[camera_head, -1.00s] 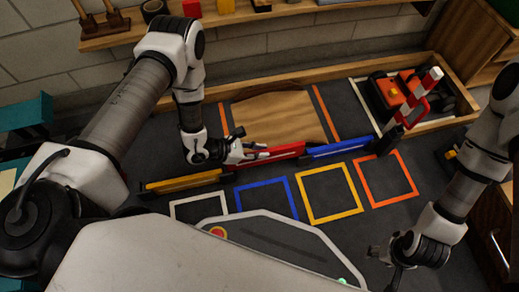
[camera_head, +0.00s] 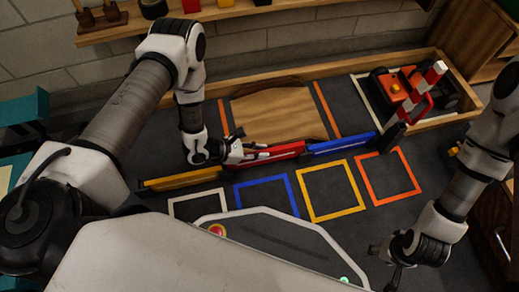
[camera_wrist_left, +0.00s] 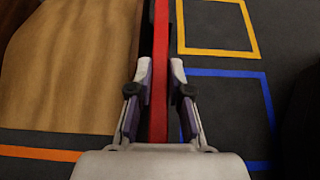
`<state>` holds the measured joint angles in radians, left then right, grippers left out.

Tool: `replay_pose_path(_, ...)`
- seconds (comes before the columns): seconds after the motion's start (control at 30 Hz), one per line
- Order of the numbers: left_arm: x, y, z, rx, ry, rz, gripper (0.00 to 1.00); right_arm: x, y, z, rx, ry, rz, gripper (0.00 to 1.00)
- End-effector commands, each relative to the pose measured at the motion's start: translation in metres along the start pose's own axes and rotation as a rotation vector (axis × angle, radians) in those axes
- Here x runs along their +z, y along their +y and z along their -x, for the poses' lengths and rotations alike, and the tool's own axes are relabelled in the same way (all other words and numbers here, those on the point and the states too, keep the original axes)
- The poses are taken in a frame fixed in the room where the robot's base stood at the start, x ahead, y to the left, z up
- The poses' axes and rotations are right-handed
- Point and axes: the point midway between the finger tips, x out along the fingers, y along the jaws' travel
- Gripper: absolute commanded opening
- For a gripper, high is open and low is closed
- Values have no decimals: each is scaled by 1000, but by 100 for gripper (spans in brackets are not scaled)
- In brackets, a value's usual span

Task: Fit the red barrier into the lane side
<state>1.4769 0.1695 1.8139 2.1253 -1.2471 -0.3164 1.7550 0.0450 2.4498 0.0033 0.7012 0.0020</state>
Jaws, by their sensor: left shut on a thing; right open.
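The red barrier (camera_head: 285,151) stands on edge along the lane, in line between the yellow barrier (camera_head: 180,181) on the left and the blue barrier (camera_head: 342,146) on the right. My left gripper (camera_head: 246,152) is shut on it near its left end. In the left wrist view the red barrier (camera_wrist_left: 161,35) runs between the fingers of my left gripper (camera_wrist_left: 160,75). I cannot tell whether its lower edge is fully seated or whether its ends touch the neighbours. My right gripper (camera_head: 386,258) is open and empty, low at the right.
A wooden ramp (camera_head: 275,108) lies behind the barriers. White, blue, yellow (camera_head: 332,190) and orange outlined squares in front are empty.

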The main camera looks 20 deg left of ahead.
Motion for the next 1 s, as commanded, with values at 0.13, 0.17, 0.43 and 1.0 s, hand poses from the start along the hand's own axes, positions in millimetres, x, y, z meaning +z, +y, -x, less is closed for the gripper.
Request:
replay_pose_path(0.13,-4,0,-2,0,-1,0,0,0,0,-4,0,1,-1,50)
replay_pose_path(0.17,-5,0,-3,0,-1,0,0,0,0,-4,0,1,-1,50)
replay_pose_path(0.43,-10,0,-6,0,-1,0,0,0,0,-9,0,1,-2,50)
replay_pose_path(1.0,-23,0,-13,0,-1,0,0,-2,0,-20,1,4,-3,50)
